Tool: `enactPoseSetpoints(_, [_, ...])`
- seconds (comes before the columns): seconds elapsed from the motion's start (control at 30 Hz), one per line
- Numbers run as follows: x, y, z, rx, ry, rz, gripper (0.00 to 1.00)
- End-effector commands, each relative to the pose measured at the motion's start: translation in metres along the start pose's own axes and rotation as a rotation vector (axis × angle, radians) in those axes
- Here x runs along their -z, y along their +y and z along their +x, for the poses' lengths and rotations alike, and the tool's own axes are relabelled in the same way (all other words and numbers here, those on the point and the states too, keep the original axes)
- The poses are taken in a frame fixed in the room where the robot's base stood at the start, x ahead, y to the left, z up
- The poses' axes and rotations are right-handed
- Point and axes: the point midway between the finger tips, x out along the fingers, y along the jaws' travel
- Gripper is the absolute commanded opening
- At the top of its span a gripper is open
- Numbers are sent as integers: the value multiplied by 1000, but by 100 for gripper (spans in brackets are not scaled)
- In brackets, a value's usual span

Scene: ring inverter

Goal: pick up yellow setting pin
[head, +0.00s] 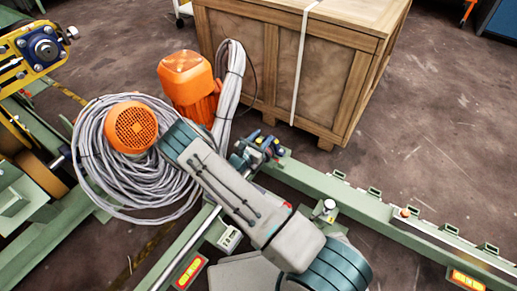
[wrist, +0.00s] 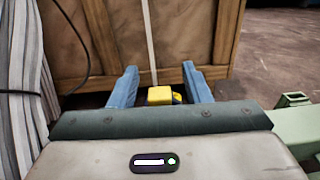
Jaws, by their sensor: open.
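The yellow setting pin (wrist: 160,95) shows in the wrist view as a small yellow block-like end between the fingers of my gripper (wrist: 158,88). The two blue fingers are apart, one on each side of it, with a gap visible on both sides. The lower part of the pin is hidden behind the gripper body. In the head view my gripper (head: 262,146) is low over the green rail, just in front of the wooden crate. A small yellow spot shows between its fingers there, but it is too small to tell apart clearly.
A wooden crate (head: 283,60) stands right behind my gripper. Coiled grey cable (head: 95,165) and orange motors (head: 187,80) lie to the left. A green rail (head: 340,190) runs to the lower right. Open floor (head: 440,110) lies right of the crate.

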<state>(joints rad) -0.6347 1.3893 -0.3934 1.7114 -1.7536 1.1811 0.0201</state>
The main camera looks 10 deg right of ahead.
Motion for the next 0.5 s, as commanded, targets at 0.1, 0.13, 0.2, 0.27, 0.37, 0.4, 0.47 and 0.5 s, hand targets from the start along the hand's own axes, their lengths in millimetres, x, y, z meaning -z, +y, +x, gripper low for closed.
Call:
enactPoseSetpoints(0.1, [-1, 0, 0, -1, 0, 0, 44])
enactPoseSetpoints(0.13, [-1, 0, 0, -1, 0, 0, 44])
enactPoseSetpoints(0.2, [-1, 0, 0, -1, 0, 0, 27])
enactPoseSetpoints(0.27, [-1, 0, 0, 0, 0, 0, 10])
enactPoseSetpoints(0.37, [-1, 0, 0, 0, 0, 1, 0])
enactPoseSetpoints(0.4, [-1, 0, 0, 0, 0, 1, 0])
enactPoseSetpoints(0.47, [-1, 0, 0, 0, 0, 1, 0])
enactPoseSetpoints(0.5, [-1, 0, 0, 0, 0, 1, 0])
